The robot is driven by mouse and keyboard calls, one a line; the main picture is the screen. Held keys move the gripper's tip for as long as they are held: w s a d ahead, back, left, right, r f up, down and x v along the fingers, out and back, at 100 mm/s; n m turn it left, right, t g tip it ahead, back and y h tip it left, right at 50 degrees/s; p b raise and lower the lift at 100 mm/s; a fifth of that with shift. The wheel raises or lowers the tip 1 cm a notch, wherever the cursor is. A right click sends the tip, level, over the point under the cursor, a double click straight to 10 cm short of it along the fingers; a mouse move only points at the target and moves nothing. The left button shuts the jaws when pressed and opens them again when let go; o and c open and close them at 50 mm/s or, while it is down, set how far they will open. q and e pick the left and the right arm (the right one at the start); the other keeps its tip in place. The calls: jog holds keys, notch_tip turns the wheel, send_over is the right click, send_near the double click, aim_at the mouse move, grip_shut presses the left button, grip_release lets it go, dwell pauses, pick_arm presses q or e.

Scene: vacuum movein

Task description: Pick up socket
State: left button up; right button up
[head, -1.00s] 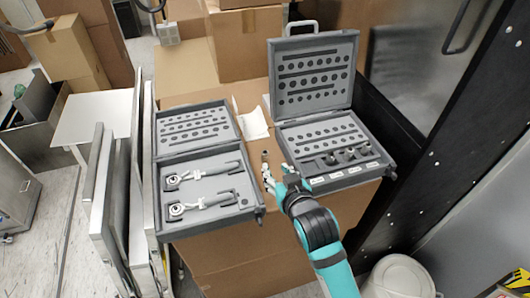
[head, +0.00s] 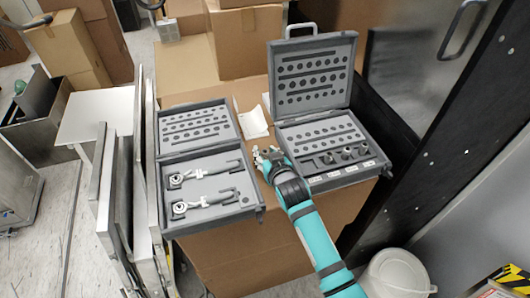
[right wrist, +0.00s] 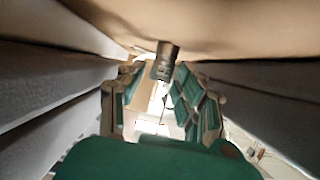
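The socket (right wrist: 165,60), a short dark metal cylinder, shows in the right wrist view at the fingertips of my right gripper (right wrist: 157,78). One finger is on each side of it. The left finger stands apart from it; the right finger is close, and I cannot tell whether it touches. In the head view my right gripper (head: 267,153) is over the cardboard between the two grey cases and hides the socket. My left gripper is not in view.
The left case (head: 160,205) holds two wrench-like tools. The right case (head: 350,178) stands open with several sockets in its front row. Both rest on a cardboard box (head: 235,262). Panels (head: 110,200) stand at left; a dark rack frame (head: 450,165) is at right.

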jog(key=shift+c, duration=0.3)
grip_shut()
jog(key=shift+r, duration=0.1)
